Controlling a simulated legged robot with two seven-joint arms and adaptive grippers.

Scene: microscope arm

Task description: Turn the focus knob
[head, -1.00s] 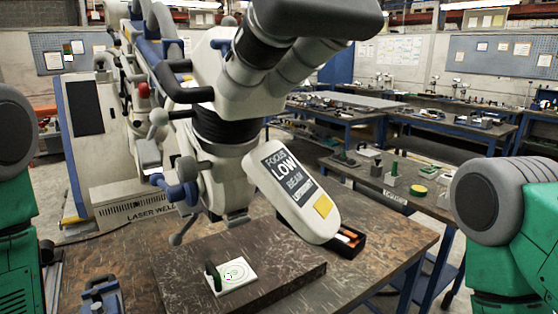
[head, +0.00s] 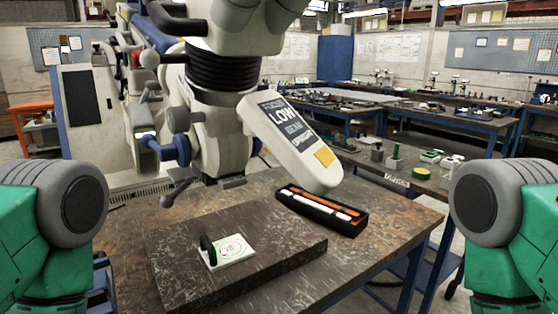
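The microscope arm (head: 232,75) hangs over the table in the upper middle of the head view. A white panel on it (head: 290,140) reads "LOW" and has a yellow patch. Several knobs and handles show on its left side: a grey round knob (head: 180,119), a blue and grey knob assembly (head: 167,150) and a grey lever (head: 172,194). I cannot tell for sure which is the focus knob. Only green and grey parts of my own arms show at the left and right edges. Neither gripper is in view, and nothing of mine touches the microscope.
A dark stone slab (head: 270,257) lies on the table (head: 385,215), with a white target card (head: 232,254) and a black upright piece on it. A black tray (head: 322,210) with red and white items stands behind the slab. Other benches (head: 440,165) fill the back right.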

